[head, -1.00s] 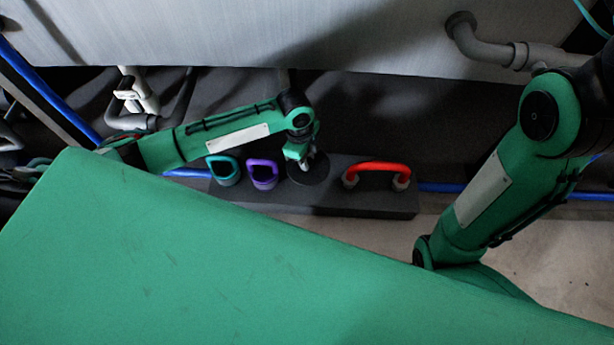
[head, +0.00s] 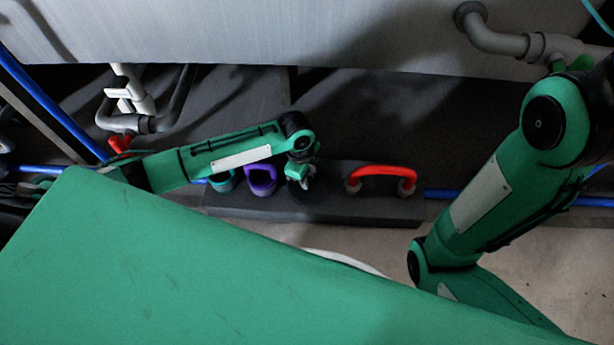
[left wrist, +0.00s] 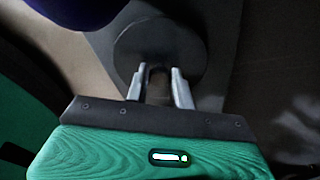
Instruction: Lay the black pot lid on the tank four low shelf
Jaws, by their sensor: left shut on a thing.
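The black pot lid (left wrist: 150,35) is a dark round disc in the left wrist view. In the head view the lid (head: 308,194) is dark on dark, partly hidden by my gripper. My left gripper (head: 303,177) is over the lid. In the left wrist view its two grey fingers (left wrist: 160,78) close around the lid's knob. The lid is at a dark grey low shelf (head: 350,208) below the tank; I cannot tell whether it touches it. No tank number is readable. My right arm shows, but its gripper is out of view.
A teal handled item (head: 224,182) and a purple one (head: 261,180) stand on the shelf left of the lid. A red handle (head: 380,171) stands to its right. A grey tank (head: 250,38) with pipes (head: 497,38) is above. A white curved rim (head: 345,261) shows on the floor.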

